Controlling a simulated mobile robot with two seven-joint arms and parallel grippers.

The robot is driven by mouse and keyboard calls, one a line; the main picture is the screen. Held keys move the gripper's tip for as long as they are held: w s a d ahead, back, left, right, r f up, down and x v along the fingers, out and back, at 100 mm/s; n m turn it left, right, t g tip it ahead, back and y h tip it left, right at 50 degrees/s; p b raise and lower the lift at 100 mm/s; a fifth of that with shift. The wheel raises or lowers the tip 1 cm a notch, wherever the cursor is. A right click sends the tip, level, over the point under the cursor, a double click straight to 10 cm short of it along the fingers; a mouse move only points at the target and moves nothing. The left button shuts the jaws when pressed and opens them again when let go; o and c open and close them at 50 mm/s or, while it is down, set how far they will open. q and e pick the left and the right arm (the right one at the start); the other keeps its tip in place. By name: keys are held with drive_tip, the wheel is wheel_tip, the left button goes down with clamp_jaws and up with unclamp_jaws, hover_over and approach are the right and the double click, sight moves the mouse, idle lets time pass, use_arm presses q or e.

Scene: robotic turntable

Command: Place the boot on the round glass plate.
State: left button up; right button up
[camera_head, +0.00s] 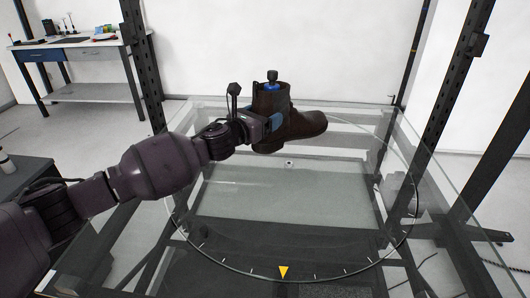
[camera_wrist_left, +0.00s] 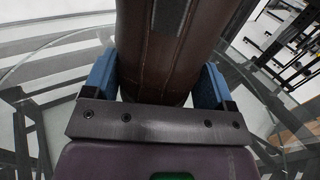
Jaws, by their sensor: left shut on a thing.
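A dark brown boot (camera_head: 305,124) is held by my left gripper (camera_head: 274,106) over the back part of the round glass plate (camera_head: 290,206). Its toe points right in the head view. In the left wrist view the boot's brown shaft (camera_wrist_left: 165,50) sits between the two blue fingers of the left gripper (camera_wrist_left: 158,88), which is shut on it. I cannot tell exactly how far the sole is above the glass. The plate is clear, with tick marks along its rim and a yellow triangle (camera_head: 283,272) at its front edge. My right gripper is not in view.
The glass plate lies in a glass-topped frame with dark metal posts (camera_head: 453,100) at the right and a perforated post (camera_head: 143,62) at the left. A workbench (camera_head: 85,46) with tools stands at the back left. The front and middle of the plate are bare.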

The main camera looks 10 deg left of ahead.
use_arm(q)
drive_tip(key=b, duration=0.1)
hover_over(258, 153)
drive_tip(key=x, duration=0.3)
drive_tip(key=f, duration=0.5)
drive_tip(key=shift+w+a+f, duration=0.1)
drive_tip(key=shift+a, duration=0.1)
drive_tip(key=shift+f+b, duration=0.3)
drive_tip(key=shift+f, duration=0.25)
wheel_tip(258, 153, down, 4)
drive_tip(key=shift+b, duration=0.65)
drive_tip(key=shift+f, duration=0.2)
drive_tip(key=shift+r, duration=0.1)
drive_tip(key=o, duration=1.6)
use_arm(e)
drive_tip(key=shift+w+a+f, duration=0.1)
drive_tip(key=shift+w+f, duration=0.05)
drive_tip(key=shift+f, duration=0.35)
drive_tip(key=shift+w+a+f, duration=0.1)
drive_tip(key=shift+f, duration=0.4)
